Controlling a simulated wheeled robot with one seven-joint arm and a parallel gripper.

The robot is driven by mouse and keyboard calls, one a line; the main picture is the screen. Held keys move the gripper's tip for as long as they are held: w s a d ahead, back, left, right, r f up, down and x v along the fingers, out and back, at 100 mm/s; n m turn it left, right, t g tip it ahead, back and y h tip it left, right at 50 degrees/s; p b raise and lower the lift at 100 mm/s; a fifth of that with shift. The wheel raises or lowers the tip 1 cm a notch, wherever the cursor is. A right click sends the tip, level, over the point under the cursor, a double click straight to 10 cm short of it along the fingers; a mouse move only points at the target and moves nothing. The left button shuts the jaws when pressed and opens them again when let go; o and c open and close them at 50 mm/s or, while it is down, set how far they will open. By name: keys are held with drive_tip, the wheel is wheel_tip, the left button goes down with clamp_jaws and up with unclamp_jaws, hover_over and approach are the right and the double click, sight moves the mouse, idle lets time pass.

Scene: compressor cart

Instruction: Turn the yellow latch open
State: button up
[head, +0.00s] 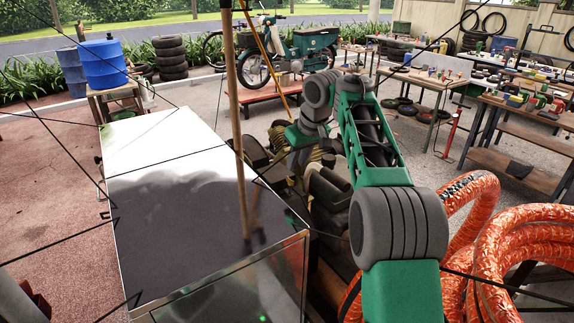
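I cannot make out the yellow latch for certain in the head view. My green and grey arm rises from the lower right, bends at the top middle and comes down over the compressor cart's machinery (328,187). The far end of my arm is small and crowded there, and I cannot pick out the fingers of my gripper or what they touch. A yellowish coil shows just behind that end. Much of the machinery is hidden behind my arm and the big box.
Thick orange hoses (500,250) coil at the right. Workbenches (520,110), a green motorbike (300,50), stacked tyres (171,57) and a blue barrel (101,64) stand behind.

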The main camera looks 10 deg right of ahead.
drive_tip(key=b+x, duration=0.2)
drive_tip(key=x, duration=0.5)
drive_tip(key=shift+w+f, duration=0.15)
drive_tip(key=shift+f, duration=0.15)
drive_tip(key=shift+c, duration=0.4)
clamp_jaws()
